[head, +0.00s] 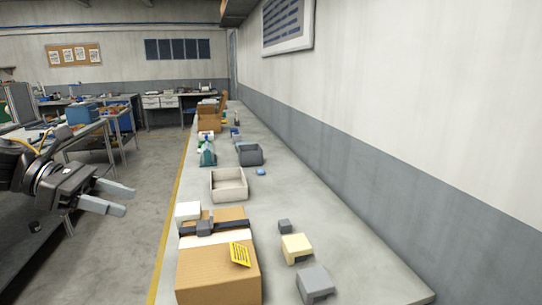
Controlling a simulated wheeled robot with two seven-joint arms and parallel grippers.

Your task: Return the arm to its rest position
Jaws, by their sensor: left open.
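My left gripper (108,198) is at the left of the head view, over the grey floor beside the long workbench. Its two grey fingers are apart, with nothing between them, and point right toward the bench. My left arm comes in dark from the left edge. The gripper is apart from everything on the bench. My right gripper does not show.
The long grey bench (350,262) runs along the right wall. On it stand a cardboard box (215,280) with a yellow label, a beige open bin (228,186), a dark grey bin (250,155), and small grey (315,284) and cream (296,247) blocks. The floor (125,240) is clear.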

